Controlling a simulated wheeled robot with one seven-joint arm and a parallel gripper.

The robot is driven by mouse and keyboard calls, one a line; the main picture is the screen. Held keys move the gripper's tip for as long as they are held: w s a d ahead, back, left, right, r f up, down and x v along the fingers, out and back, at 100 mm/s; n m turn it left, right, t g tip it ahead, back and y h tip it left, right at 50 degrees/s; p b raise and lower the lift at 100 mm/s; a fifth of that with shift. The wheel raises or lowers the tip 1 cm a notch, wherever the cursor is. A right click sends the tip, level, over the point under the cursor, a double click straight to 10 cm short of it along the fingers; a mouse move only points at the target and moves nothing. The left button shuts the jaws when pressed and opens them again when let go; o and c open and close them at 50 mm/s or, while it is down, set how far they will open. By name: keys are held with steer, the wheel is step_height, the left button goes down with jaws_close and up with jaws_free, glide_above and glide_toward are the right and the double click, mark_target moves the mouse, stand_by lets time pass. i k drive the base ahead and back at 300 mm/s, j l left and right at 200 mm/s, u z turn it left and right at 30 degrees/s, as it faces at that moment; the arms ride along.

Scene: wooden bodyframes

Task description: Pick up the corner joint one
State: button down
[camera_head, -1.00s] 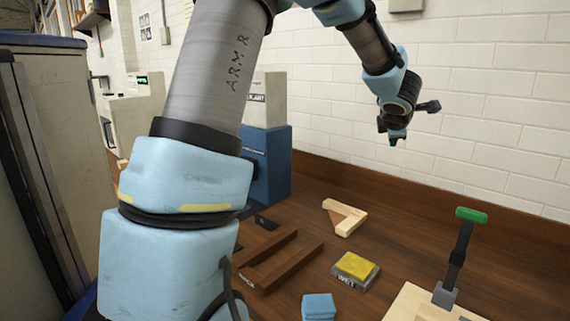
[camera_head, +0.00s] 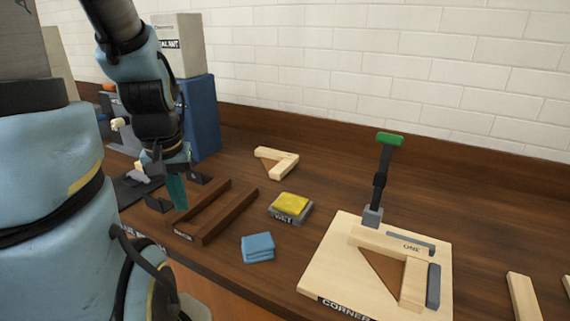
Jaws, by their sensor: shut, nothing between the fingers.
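A pale wooden corner fixture (camera_head: 318,280) stands at the right, marked "CORNER" on its front and "ONE" on top. Two pale wood bars joined at an angle, a corner joint (camera_head: 412,285), lie on it between grey stops. A toggle clamp (camera_head: 381,180) with a green handle stands upright at its back. Another pale V-shaped wood joint (camera_head: 284,166) lies on the table further back. My gripper (camera_head: 178,194) is at the left, pointing down beside the brown rack, well apart from both joints. Its teal fingers are shut and empty.
A brown wooden rack (camera_head: 212,229), a yellow pad on a grey block (camera_head: 290,209) and a blue folded cloth (camera_head: 258,249) lie between my gripper and the fixture. A blue cabinet (camera_head: 204,115) stands behind. Loose pale bars (camera_head: 523,298) lie at the right.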

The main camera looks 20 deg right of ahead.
mark_target(401, 265)
steer(key=k+l+u, duration=0.15)
steer(key=l+u, duration=0.15)
steer(key=u, duration=0.2)
steer(key=k+l+u, duration=0.2)
steer(key=u, duration=0.25)
